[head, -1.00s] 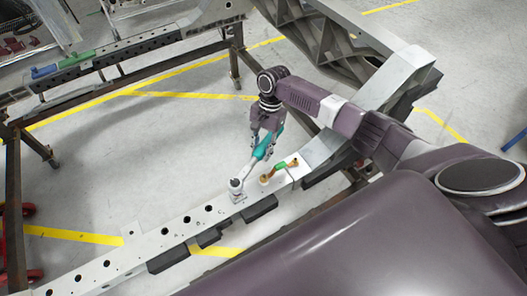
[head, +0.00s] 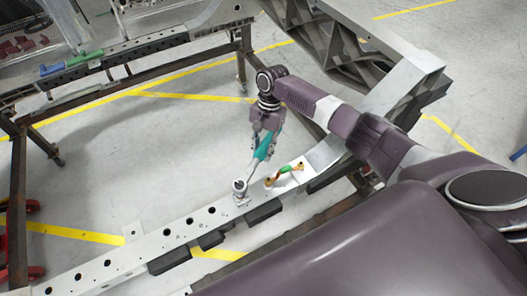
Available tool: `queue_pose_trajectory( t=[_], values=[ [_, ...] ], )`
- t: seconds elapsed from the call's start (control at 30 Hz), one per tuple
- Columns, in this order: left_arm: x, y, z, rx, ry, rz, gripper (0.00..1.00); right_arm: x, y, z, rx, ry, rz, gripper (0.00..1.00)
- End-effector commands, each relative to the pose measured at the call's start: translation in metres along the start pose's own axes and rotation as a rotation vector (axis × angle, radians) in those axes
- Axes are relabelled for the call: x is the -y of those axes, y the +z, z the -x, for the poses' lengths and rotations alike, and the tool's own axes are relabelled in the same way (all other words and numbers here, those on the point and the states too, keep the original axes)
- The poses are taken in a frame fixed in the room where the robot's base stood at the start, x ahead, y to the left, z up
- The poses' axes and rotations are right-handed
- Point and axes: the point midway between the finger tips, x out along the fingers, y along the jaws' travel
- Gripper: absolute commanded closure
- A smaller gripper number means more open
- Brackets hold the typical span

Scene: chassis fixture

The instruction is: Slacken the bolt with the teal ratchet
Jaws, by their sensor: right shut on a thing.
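The teal ratchet (head: 263,148) has a teal handle and a silver-grey head and shank. Its head (head: 240,187) sits over a small plate on the light metal rail. The bolt is hidden under the ratchet head, so I cannot tell how far it is turned. My right gripper (head: 266,137) comes from above and is shut on the teal handle, which slants up and right from the head. My left gripper is out of view.
A small green and orange part (head: 285,174) lies on the rail (head: 190,228) just right of the ratchet head. A blue tool (head: 51,69) and a green tool (head: 86,57) lie on the far left rail. Open floor (head: 120,160) shows between the rails.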

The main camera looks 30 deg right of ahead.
Motion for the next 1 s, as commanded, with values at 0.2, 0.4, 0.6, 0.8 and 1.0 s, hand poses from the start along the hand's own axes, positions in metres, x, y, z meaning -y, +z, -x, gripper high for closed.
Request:
queue_pose_trajectory(
  t=[0.2,0.4,0.6,0.8,1.0],
  values=[
    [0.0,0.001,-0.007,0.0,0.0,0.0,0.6,0.007,0.002,-0.004,0.002,0.019,0.052,1.0],
    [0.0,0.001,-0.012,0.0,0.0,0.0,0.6,0.013,0.002,-0.005,0.002,0.03,0.093,1.0],
    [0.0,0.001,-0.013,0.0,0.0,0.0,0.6,0.015,0.003,-0.004,0.004,0.036,0.114,1.0],
    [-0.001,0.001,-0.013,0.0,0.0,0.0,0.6,0.015,0.003,-0.004,0.004,0.037,0.114,1.0],
    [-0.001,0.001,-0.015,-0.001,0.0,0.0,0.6,0.017,0.003,-0.005,0.005,0.039,0.126,1.0]
  ],
)
